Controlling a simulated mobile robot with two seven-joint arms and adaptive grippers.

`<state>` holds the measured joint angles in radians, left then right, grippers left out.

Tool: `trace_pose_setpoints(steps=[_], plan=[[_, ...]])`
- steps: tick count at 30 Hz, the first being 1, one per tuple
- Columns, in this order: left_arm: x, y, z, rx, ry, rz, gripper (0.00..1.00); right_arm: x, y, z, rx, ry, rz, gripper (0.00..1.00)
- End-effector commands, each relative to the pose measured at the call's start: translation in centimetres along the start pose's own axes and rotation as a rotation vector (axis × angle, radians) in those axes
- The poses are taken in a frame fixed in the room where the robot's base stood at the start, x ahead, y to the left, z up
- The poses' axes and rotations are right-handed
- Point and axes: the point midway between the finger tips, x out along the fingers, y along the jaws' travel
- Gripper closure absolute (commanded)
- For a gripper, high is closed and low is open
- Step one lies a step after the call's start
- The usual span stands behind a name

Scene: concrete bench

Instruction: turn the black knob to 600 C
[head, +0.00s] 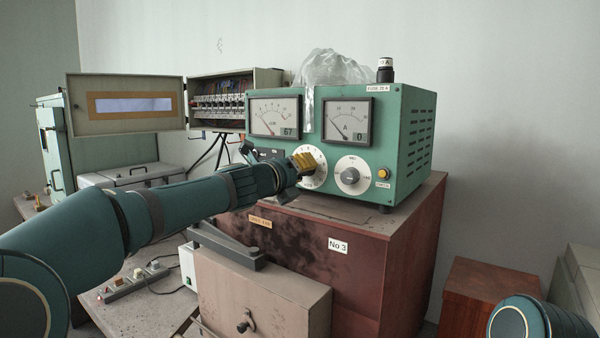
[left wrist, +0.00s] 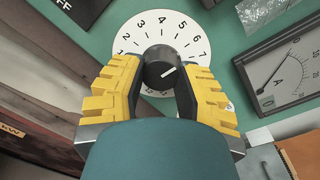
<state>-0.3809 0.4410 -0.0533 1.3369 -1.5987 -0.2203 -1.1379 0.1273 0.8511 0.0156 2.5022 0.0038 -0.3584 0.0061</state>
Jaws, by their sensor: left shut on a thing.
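The black knob (left wrist: 158,66) sits at the centre of a round white dial (left wrist: 168,22) with numerals, 1 to 7 readable, in the left wrist view. Its pale pointer line aims right and slightly up, near the 7 side. In the head view the knob is hidden behind the fingers, and the dial (head: 319,155) shows partly on the teal instrument box (head: 405,150). My right gripper is out of view.
A second white dial (head: 367,164) with a grey knob (head: 350,176) and an orange button (head: 383,173) are to the right. Two meters stand above: the left meter (head: 273,113) displays 67, the right meter (head: 347,117) displays 0. An open fuse cabinet (head: 265,78) stands behind.

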Motion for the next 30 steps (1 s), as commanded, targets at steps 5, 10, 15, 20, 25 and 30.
trace_pose_setpoints(steps=[5, 10, 15, 20, 25, 30], plan=[[0.1, -0.1, -0.1, 0.008, 0.002, -0.003, 1.00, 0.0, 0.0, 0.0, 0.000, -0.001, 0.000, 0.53], [0.1, -0.1, -0.2, 0.007, 0.003, -0.003, 1.00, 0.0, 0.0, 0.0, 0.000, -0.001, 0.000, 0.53], [0.1, -0.1, -0.2, 0.006, 0.003, -0.003, 0.36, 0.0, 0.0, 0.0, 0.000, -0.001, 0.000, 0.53], [0.1, 0.0, -0.1, 0.006, 0.002, -0.001, 0.31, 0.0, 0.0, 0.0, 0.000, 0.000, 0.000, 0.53], [0.0, 0.0, -0.1, 0.006, 0.001, 0.000, 0.31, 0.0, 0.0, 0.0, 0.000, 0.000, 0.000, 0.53], [-1.2, 0.1, 0.1, 0.004, 0.000, 0.000, 0.31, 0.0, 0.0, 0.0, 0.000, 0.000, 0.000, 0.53]])
